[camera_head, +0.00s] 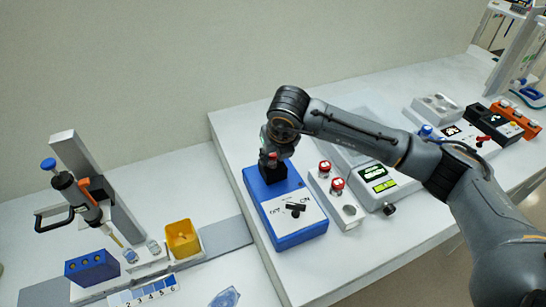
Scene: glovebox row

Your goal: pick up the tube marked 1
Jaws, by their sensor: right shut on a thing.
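My right gripper (270,167) points down over the back end of a blue box with a black knob (289,228). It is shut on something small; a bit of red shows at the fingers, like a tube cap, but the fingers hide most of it. I cannot read any number on it, nor tell whether it touches the box. Two red-capped tubes, one farther back (324,168) and one nearer (337,186), stand in a pale rack to the right of the box. Their marks are too small to read. My left gripper is out of view.
A pipette (76,195) hangs on a stand at left, near a blue block (92,268) and a yellow container (183,239). A white instrument with green displays (379,180) stands right of the rack, beneath my right arm. The bench front near the blue box is clear.

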